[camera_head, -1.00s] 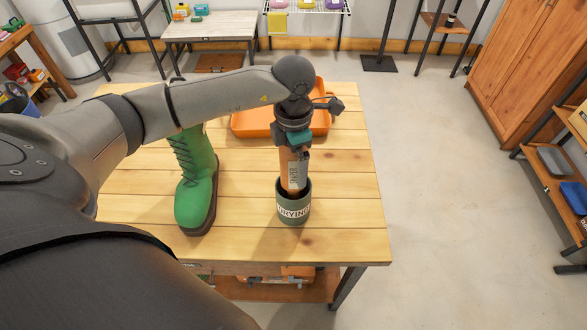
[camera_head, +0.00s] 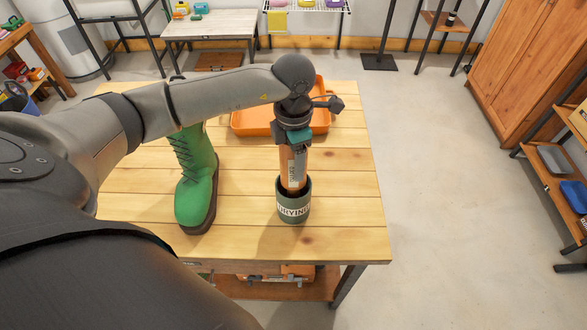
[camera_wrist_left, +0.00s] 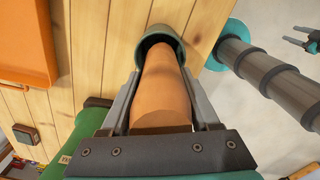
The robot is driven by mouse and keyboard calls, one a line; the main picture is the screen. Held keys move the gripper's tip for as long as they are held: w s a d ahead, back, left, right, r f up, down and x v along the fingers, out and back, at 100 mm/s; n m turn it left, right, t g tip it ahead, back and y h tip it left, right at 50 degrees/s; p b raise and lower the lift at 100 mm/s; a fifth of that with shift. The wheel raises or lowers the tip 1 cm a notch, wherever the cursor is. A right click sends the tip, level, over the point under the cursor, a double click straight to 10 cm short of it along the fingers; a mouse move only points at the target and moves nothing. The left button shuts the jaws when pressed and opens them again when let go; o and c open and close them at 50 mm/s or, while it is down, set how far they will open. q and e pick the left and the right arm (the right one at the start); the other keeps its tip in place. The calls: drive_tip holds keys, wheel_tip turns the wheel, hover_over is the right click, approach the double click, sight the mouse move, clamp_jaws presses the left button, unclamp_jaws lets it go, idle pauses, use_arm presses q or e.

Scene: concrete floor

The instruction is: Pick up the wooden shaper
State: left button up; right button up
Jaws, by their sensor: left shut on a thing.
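The wooden shaper (camera_head: 293,170) is an orange-brown rounded rod with a pale printed label. It stands nearly upright with its lower end inside a dark green cup (camera_head: 293,210) with white lettering. My left gripper (camera_head: 293,148) points down and is shut on the shaper's upper part. In the left wrist view, the shaper (camera_wrist_left: 163,85) lies between the two grey fingers and runs into the cup's mouth (camera_wrist_left: 158,36). Its tip is hidden in the cup. My right gripper (camera_wrist_left: 297,37) shows small at the upper right of the left wrist view, with its fingers apart, away from the shaper.
A green boot (camera_head: 195,190) stands left of the cup on the wooden table (camera_head: 345,215). An orange tray (camera_head: 322,118) lies behind the gripper. The table's right side is bare. Open floor (camera_head: 440,180) lies to the right, before a wooden cabinet (camera_head: 530,60).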

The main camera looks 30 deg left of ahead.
use_arm(q)
clamp_jaws()
drive_tip(key=shift+r, duration=0.1)
wheel_tip(320, 180, up, 20)
idle(0.3)
